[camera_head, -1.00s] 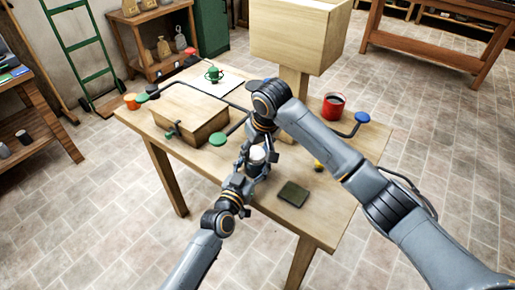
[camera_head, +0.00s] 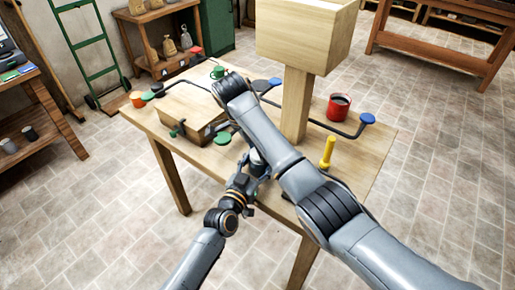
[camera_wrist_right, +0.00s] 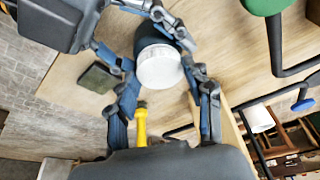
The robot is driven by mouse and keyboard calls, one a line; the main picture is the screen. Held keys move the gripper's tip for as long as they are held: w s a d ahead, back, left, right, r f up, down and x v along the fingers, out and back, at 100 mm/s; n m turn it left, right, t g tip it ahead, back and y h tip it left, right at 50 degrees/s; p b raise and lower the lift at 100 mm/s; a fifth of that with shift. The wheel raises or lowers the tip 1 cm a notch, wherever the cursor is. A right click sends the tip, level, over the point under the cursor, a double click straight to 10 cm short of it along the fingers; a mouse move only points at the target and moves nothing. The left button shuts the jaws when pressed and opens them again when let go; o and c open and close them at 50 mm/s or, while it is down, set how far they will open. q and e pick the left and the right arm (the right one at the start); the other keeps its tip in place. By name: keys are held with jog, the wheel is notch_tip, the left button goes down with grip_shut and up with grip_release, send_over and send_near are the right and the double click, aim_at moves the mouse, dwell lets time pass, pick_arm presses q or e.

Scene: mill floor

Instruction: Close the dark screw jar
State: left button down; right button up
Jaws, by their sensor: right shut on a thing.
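The dark jar (camera_head: 257,161) stands upright near the table's front edge, largely behind my right arm in the head view. In the right wrist view the jar's dark body (camera_wrist_right: 151,33) carries a round white lid (camera_wrist_right: 160,68) on top. My right gripper (camera_wrist_right: 161,73) has its fingers on both sides of the lid and is shut on it; my own arm hides it in the head view. My left gripper (camera_head: 250,163) comes in low from the front, its fingers around the jar's body; it also shows in the right wrist view (camera_wrist_right: 147,42). The lid's thread is hidden.
A dark pad (camera_wrist_right: 98,77) lies beside the jar.

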jog(key=o, duration=0.8)
jog(key=shift+r, duration=2.3)
jog(key=shift+c, duration=0.5)
